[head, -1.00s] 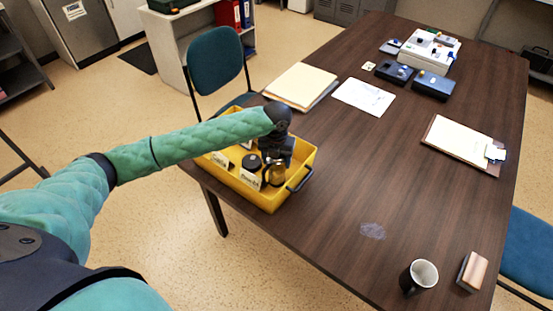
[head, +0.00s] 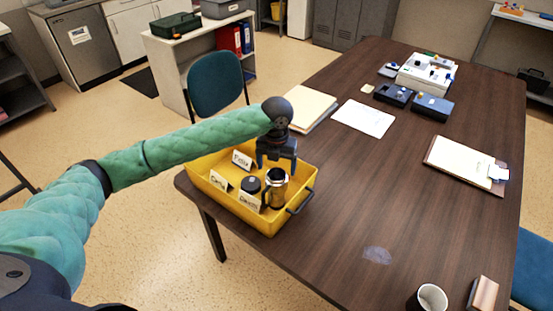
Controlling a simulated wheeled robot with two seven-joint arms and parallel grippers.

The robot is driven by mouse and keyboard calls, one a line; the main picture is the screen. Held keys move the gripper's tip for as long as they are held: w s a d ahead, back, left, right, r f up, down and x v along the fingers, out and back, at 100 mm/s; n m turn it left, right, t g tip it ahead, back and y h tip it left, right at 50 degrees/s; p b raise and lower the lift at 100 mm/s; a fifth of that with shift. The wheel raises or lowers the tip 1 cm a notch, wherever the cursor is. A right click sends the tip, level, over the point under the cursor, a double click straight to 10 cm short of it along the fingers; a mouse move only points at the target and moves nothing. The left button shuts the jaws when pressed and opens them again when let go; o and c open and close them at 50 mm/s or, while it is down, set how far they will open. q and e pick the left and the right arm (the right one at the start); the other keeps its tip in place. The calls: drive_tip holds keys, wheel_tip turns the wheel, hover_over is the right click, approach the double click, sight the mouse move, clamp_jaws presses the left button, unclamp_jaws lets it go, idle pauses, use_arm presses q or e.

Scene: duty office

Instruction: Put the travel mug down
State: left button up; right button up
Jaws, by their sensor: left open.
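The travel mug (head: 276,190), a steel-looking cylinder with dark parts, stands upright in the yellow tray (head: 268,226) at the tray's right end. A dark-lidded container (head: 250,186) stands just left of it, partly hidden by a name card (head: 247,201). My left gripper (head: 277,164) is open and empty, pointing down just above the mug. It seems apart from the mug's top. My right gripper is not in view.
Two more name cards, one at the back (head: 242,159) and one at the left (head: 218,181), stand in the tray. The tray sits at the brown table's left edge. Folders (head: 305,108) lie behind it. A white-and-dark cup (head: 431,297) stands front right. The table's middle is clear.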

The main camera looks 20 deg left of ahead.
use_arm(q)
drive_tip(key=shift+r+b, duration=0.5)
drive_tip(key=shift+r, duration=1.8)
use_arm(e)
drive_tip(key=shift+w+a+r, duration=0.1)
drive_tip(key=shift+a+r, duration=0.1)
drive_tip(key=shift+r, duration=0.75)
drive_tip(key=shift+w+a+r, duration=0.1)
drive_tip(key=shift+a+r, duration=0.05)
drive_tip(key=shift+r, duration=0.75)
